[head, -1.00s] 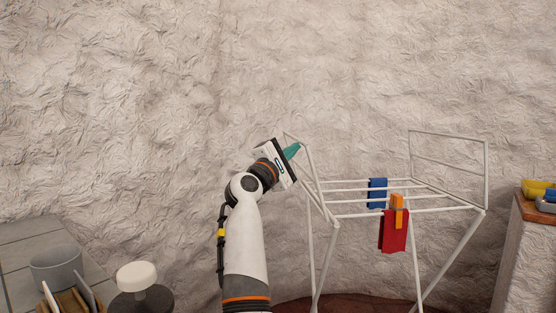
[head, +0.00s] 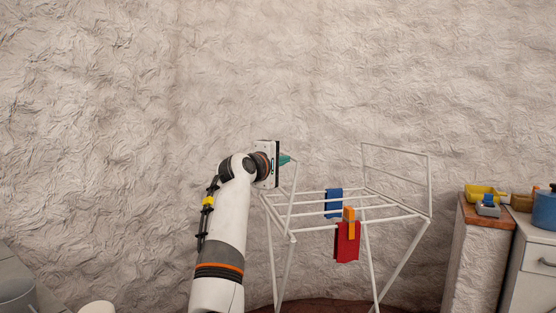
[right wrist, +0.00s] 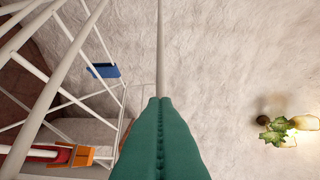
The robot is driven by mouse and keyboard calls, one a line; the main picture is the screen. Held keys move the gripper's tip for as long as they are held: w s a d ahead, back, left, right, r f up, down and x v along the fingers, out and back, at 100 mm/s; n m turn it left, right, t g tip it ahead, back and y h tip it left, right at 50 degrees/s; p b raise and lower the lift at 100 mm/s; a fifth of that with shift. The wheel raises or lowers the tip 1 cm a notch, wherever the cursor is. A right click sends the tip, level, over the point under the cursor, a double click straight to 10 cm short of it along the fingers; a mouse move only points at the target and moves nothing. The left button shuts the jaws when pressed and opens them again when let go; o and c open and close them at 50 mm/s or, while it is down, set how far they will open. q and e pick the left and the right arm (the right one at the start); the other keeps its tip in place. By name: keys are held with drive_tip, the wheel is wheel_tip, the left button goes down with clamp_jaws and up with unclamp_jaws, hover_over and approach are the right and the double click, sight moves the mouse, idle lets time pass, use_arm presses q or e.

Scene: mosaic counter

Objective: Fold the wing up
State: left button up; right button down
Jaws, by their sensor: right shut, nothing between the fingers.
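A white drying rack (head: 380,223) stands right of my right arm in the head view. Its left wing (head: 295,190) stands up roughly upright from the rack's left edge, its far top part hidden behind my gripper. Its right wing (head: 430,190) is also raised. My left gripper is not in view.
A blue cloth (head: 333,202) and a red cloth (head: 346,243) with an orange piece (head: 349,218) hang on the rack's bars. A counter with a yellow container (head: 483,192) and a blue pot (head: 545,208) stands at the right. The rough wall is behind the rack.

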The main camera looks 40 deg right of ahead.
drive_tip(key=shift+s+d, duration=0.2)
drive_tip(key=shift+d, duration=0.05)
